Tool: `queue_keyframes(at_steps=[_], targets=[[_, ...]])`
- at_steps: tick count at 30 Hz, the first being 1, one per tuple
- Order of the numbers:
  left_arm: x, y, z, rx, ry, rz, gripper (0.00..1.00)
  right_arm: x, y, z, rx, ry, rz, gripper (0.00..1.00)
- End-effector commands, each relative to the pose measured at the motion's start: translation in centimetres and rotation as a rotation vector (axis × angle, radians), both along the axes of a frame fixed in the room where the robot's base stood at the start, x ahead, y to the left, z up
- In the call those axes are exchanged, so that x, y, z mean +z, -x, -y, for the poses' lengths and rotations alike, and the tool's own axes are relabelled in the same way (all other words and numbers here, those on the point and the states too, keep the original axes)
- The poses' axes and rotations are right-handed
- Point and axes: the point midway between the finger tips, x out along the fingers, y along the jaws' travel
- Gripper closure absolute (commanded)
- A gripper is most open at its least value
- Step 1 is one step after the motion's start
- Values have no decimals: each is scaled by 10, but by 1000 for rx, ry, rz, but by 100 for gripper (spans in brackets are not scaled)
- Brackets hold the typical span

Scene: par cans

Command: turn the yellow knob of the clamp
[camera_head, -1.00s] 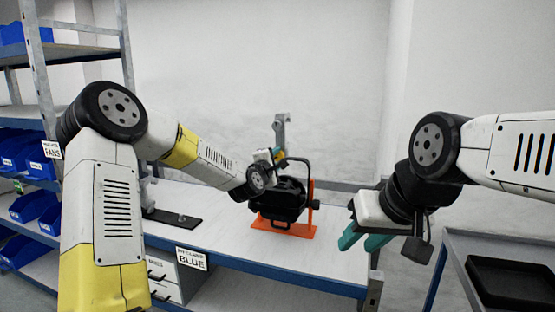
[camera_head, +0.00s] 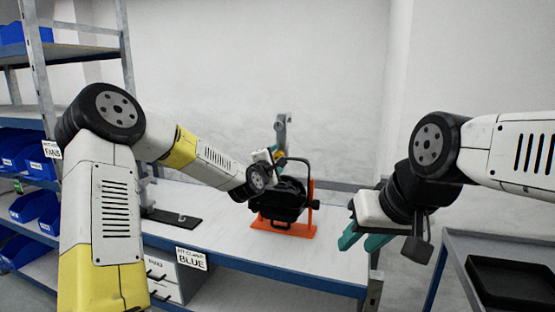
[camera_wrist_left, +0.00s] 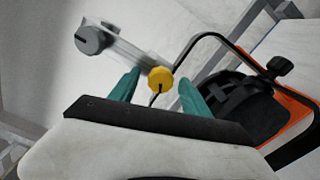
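The yellow knob (camera_wrist_left: 160,79) shows in the left wrist view, between the two teal fingertips of my left gripper (camera_wrist_left: 160,92). The fingers are apart, with visible gaps on both sides of the knob. The clamp (camera_wrist_left: 122,48) is a pale metal bracket behind the knob, with a grey knob at its upper left. In the head view the clamp (camera_head: 282,130) stands above the black par can (camera_head: 284,200). My left gripper (camera_head: 278,156) is beside it, its fingers partly hidden by my wrist. My right gripper (camera_head: 362,241) is open and empty, to the right of the par can.
The par can sits on an orange stand (camera_head: 285,228) on the white bench (camera_head: 235,232). A black flat base (camera_head: 172,219) lies on the bench to the left. Shelves with blue bins (camera_head: 30,205) stand at far left. A cart with a black tray (camera_head: 510,285) is at right.

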Motion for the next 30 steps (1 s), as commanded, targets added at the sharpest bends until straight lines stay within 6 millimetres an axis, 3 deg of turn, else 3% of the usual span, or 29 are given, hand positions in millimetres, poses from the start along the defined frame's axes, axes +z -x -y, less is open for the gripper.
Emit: queue_keyframes(at_steps=[7, 15, 21, 30], targets=[[1, 7, -3, 0, -1, 1, 44, 0, 0, 0, 0, 0, 0, 64], [0, 49, -17, 1, -3, 0, 44, 0, 0, 0, 0, 0, 0, 64], [0, 71, -23, 1, -2, 1, 44, 0, 0, 0, 0, 0, 0, 64], [0, 74, -24, 0, 0, 0, 44, 0, 0, 0, 0, 0, 0, 64]])
